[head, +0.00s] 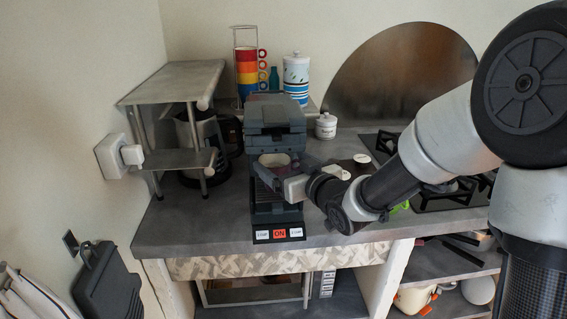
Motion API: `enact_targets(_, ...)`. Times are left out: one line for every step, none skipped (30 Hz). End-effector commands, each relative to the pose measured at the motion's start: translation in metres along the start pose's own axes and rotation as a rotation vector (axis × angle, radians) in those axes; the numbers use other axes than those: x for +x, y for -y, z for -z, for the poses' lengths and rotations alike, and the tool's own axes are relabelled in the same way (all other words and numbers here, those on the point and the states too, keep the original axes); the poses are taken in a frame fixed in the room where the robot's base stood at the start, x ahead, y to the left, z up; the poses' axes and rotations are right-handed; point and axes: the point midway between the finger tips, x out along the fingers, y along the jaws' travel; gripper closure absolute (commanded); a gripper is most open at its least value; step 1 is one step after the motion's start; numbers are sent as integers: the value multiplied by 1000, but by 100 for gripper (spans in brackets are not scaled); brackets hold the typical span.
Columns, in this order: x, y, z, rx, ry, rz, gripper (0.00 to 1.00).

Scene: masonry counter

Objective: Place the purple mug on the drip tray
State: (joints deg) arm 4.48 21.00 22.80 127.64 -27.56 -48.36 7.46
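The mug (274,159) is in the head view inside the dark coffee machine (275,112), below its upper housing. Its pale rim and inside show, and it looks roughly upright. My gripper (273,176) reaches in from the right, with its dark fingers at the mug and covering much of its front. I cannot tell whether the fingers press on the mug or stand apart from it. The drip tray (274,207) is the dark lower part of the machine. The gap or contact between mug and tray is hidden behind the gripper.
A metal shelf (175,82) stands left of the machine. Behind are a rack of stacked coloured mugs (247,70), a striped canister (296,80) and a small white jar (326,126). A hob (450,195) is at right. The front-left counter (190,228) is clear.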

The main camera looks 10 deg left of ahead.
Motion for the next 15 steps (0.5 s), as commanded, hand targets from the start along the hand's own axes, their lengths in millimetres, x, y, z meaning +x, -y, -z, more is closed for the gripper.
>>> enact_targets(0, 0, 0, 0, 0, 0, 4)
enact_targets(0, 0, 0, 0, 0, 0, 0)
enact_targets(0, 0, 0, 0, 0, 0, 0)
enact_targets(0, 0, 0, 0, 0, 0, 0)
enact_targets(0, 0, 0, 0, 0, 0, 0)
enact_targets(0, 0, 0, 0, 0, 0, 0)
enact_targets(0, 0, 0, 0, 0, 0, 0)
enact_targets(0, 0, 1, 0, 0, 0, 0)
enact_targets(0, 0, 2, 0, 0, 0, 0)
enact_targets(0, 0, 4, 0, 0, 0, 0)
enact_targets(-1, 0, 6, 0, 0, 0, 0)
enact_targets(-4, 0, 4, -1, 0, -1, 0)
enact_targets(-8, -1, 4, -1, -1, -1, 0)
enact_targets(-13, -1, 4, -1, 0, -2, 0)
enact_targets(-20, -1, 4, -3, 1, -3, 0)
